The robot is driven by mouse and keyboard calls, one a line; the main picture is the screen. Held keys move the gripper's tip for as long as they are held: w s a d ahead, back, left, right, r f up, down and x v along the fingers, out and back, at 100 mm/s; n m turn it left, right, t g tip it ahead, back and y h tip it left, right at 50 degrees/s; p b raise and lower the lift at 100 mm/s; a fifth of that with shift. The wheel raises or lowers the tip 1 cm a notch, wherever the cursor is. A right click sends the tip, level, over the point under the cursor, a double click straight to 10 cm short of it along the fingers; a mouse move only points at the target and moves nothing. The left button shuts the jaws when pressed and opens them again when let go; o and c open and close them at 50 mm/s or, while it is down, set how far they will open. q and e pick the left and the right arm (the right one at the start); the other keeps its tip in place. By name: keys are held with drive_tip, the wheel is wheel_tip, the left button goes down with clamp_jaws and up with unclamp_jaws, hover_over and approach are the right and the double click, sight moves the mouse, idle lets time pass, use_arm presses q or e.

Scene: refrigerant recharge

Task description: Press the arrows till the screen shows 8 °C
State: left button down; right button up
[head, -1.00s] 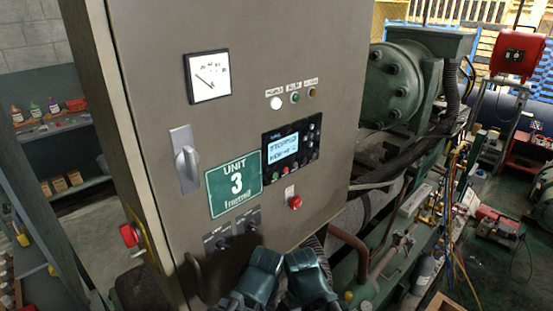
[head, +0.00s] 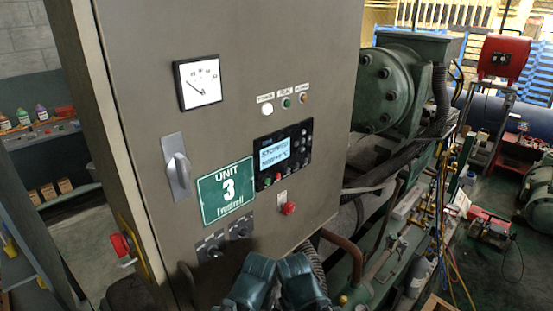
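The controller (head: 284,153) is a black panel on the grey cabinet door, with a lit blue-white screen (head: 275,151). The screen's top line seems to read STOPPED; the lower line ends in °C, but its number is too small to read surely. Small dark buttons (head: 304,134) run down the right side of the panel, and coloured ones sit below the screen. Arrow marks cannot be made out. My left gripper (head: 262,262) and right gripper (head: 292,262) are side by side at the bottom, below the controller and apart from it. Their fingertips are not clear.
The cabinet (head: 130,60) carries a gauge (head: 199,82), a rotary handle (head: 177,170), a green Unit 3 sign (head: 227,190), a red push button (head: 288,208) and two dark knobs (head: 238,229). Green machinery with pipes (head: 395,85) stands close on the right.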

clamp_jaws()
idle(1.4)
